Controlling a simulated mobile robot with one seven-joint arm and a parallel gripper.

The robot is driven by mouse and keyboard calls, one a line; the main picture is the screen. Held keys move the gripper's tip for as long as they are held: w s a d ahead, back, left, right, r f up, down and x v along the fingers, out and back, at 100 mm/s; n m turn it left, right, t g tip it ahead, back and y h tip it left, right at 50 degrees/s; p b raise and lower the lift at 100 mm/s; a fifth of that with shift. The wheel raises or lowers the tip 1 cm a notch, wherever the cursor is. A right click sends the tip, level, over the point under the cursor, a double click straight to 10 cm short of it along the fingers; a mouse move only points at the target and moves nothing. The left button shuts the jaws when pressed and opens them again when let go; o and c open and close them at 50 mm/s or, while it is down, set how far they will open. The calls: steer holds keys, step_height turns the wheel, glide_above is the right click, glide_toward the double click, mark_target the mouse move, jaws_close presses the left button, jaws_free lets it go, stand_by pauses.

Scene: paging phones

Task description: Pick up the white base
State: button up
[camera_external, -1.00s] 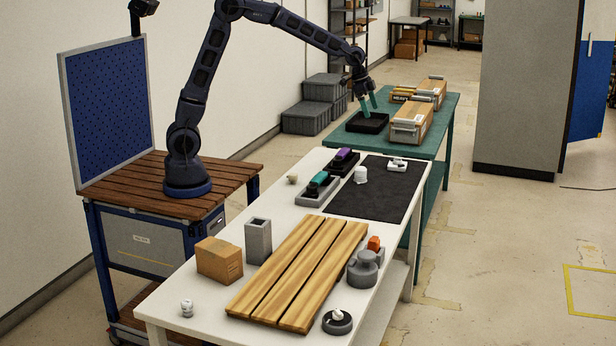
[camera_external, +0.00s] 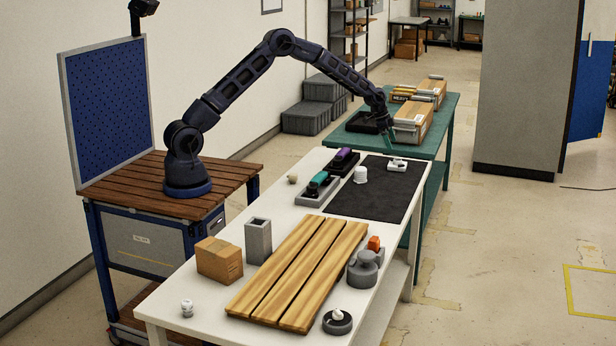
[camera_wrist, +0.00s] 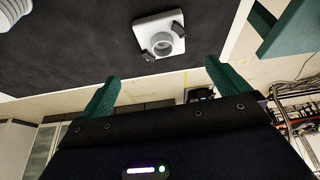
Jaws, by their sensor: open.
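The white base (camera_external: 397,166) lies on the black mat (camera_external: 370,200) near its far right corner. In the wrist view the white base (camera_wrist: 153,24) is a square plate with a round raised collar and two dark pieces at its edges. My gripper (camera_external: 389,138) is just beyond and above it, with its green fingers pointing down. In the wrist view my gripper (camera_wrist: 161,80) is open and empty, and the base is ahead of the fingertips, not between them.
A white ribbed cap (camera_external: 360,175) stands on the mat to the left of the base. The teal table (camera_external: 440,125) behind holds a black tray (camera_external: 364,122) and boxes. The mat's middle is clear.

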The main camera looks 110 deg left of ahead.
mark_target(396, 162)
steer(key=x, duration=0.5)
steer(key=shift+f, duration=0.25)
steer(key=shift+s+a+x, duration=0.1)
steer(key=shift+s+x, duration=0.05)
steer(key=shift+x, duration=1.2)
steer(key=shift+s+a+x, duration=0.1)
steer(key=shift+s+x, duration=0.1)
steer(key=shift+x, duration=1.1)
steer(key=shift+f, duration=0.1)
steer(key=c, duration=1.1)
steer(key=shift+c, duration=0.2)
